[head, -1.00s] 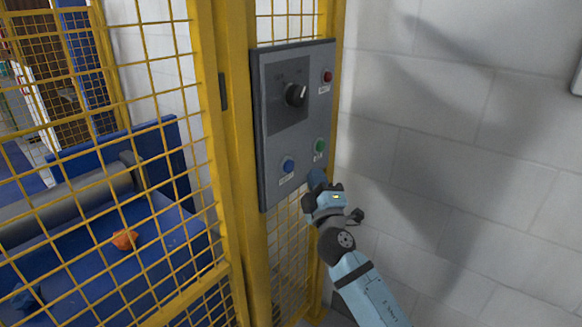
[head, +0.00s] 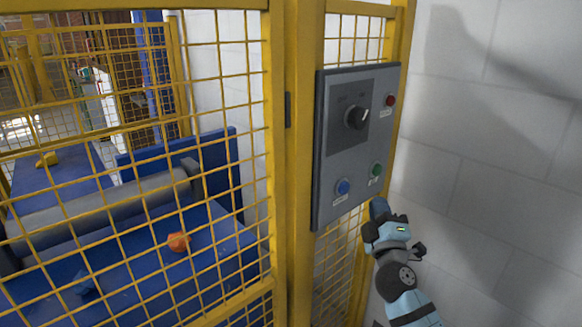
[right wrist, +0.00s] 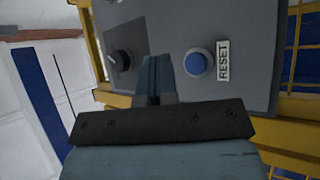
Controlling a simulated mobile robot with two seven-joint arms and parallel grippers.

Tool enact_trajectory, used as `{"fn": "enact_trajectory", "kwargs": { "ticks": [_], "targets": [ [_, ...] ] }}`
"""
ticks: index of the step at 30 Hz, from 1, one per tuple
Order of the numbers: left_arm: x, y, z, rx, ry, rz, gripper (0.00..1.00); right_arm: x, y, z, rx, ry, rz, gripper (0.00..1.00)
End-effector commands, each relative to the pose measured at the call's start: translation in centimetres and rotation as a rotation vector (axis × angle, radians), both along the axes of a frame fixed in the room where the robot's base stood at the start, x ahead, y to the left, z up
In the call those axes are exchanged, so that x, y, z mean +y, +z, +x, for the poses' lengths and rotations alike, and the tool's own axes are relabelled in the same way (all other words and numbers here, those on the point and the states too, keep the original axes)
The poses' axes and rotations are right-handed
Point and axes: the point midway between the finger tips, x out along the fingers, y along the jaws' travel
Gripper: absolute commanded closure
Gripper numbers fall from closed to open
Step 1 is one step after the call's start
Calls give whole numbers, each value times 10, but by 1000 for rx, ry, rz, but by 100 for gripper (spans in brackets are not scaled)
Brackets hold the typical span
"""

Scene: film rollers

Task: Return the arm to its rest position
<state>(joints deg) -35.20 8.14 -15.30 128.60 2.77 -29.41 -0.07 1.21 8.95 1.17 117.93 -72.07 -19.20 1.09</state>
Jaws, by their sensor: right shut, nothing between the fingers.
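My right arm comes up from the bottom right in the head view, and its gripper (head: 378,207) is at the lower right corner of the grey control panel (head: 328,180). In the right wrist view the gripper (right wrist: 152,62) is shut and empty, in front of the panel face. The blue button (right wrist: 195,64) has a RESET label beside it. I cannot tell whether the fingers touch the panel. The panel also has a black rotary knob (head: 357,118), a red button (head: 390,100) and a green button (head: 376,170). My left gripper is out of view.
A yellow mesh fence (head: 285,180) holds the panel. Behind it are a grey roller (head: 100,213), a blue surface (head: 130,270) and an orange object (head: 178,242). A white block wall (head: 500,130) stands on the right.

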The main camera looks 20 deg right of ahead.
Motion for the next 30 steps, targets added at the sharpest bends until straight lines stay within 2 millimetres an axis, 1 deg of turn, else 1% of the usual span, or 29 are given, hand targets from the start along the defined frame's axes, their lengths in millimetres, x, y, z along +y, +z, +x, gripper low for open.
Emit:
{"fn": "enact_trajectory", "kwargs": {
  "ticks": [2, 4, 5, 8, 11, 12, 14, 15, 17, 18, 20, 21, 23, 24, 28, 29, 30],
  "targets": [
    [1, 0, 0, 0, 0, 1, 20, 0, 0, 0, 0, 0, 0, 100],
    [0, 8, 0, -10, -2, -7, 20, 0, 0, 0, 0, 0, 0, 100],
    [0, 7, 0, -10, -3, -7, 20, 2, -6, -2, 10, 11, 15, 100],
    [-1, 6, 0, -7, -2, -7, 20, 17, -38, -14, 72, 79, 130, 100],
    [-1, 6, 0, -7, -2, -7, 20, 45, -89, -39, 182, 185, 328, 100],
    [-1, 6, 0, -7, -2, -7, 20, 58, -112, -53, 238, 228, 423, 100],
    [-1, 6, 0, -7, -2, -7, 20, 79, -143, -76, 322, 288, 571, 100],
    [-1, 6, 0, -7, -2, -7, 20, 93, -161, -92, 375, 323, 665, 100],
    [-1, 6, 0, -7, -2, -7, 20, 113, -184, -114, 450, 364, 794, 100],
    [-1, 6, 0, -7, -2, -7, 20, 124, -196, -129, 495, 387, 872, 100],
    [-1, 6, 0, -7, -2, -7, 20, 141, -212, -150, 558, 416, 982, 100],
    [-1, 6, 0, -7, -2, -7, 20, 152, -220, -164, 598, 431, 1050, 100],
    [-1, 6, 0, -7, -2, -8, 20, 167, -231, -184, 653, 452, 1146, 100],
    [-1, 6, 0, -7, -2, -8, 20, 177, -237, -197, 689, 464, 1210, 100],
    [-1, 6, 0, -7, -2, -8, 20, 208, -251, -240, 802, 494, 1412, 100],
    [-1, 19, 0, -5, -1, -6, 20, 206, -237, -237, 797, 493, 1405, 100],
    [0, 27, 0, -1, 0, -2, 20, 205, -228, -235, 795, 488, 1396, 100]
  ]
}}
